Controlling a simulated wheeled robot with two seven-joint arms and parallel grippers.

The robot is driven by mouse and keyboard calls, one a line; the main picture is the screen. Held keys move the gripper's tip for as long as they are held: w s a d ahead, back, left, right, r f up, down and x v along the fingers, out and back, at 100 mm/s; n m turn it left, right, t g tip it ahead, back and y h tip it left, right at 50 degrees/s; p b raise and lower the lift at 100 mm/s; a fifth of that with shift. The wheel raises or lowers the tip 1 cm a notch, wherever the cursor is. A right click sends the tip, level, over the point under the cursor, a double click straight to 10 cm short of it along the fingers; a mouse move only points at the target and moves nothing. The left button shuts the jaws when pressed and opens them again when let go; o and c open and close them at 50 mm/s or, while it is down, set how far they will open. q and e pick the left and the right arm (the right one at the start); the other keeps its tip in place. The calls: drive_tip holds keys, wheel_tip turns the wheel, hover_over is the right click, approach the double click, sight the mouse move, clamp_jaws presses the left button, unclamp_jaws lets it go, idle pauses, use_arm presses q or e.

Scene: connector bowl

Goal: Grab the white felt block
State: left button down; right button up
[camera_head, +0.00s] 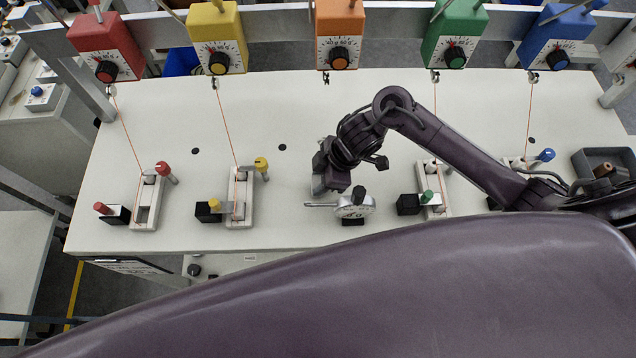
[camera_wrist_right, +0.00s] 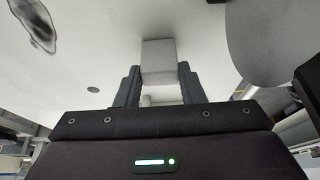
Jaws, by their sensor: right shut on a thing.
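The white felt block (camera_wrist_right: 158,56) sits between the two dark fingers of my right gripper (camera_wrist_right: 159,78) in the right wrist view, with its far end showing beyond the fingertips. In the head view the block (camera_head: 318,185) is a small pale patch under my right gripper (camera_head: 322,172), mostly hidden by it. The right gripper is shut on the block, at the white table. Whether the block touches the table I cannot tell. My left gripper is not in view.
Fixtures with a red knob (camera_head: 162,168), yellow knob (camera_head: 261,163) and green knob (camera_head: 427,196) stand along the white table (camera_head: 290,110). Coloured dial boxes hang at the back, including an orange one (camera_head: 340,25). A dark tray (camera_head: 590,158) lies right.

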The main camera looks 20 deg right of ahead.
drive_tip(key=shift+w+r, duration=0.15)
drive_tip(key=shift+r, duration=0.4)
wheel_tip(320, 180, up, 19)
drive_tip(key=p, duration=0.2)
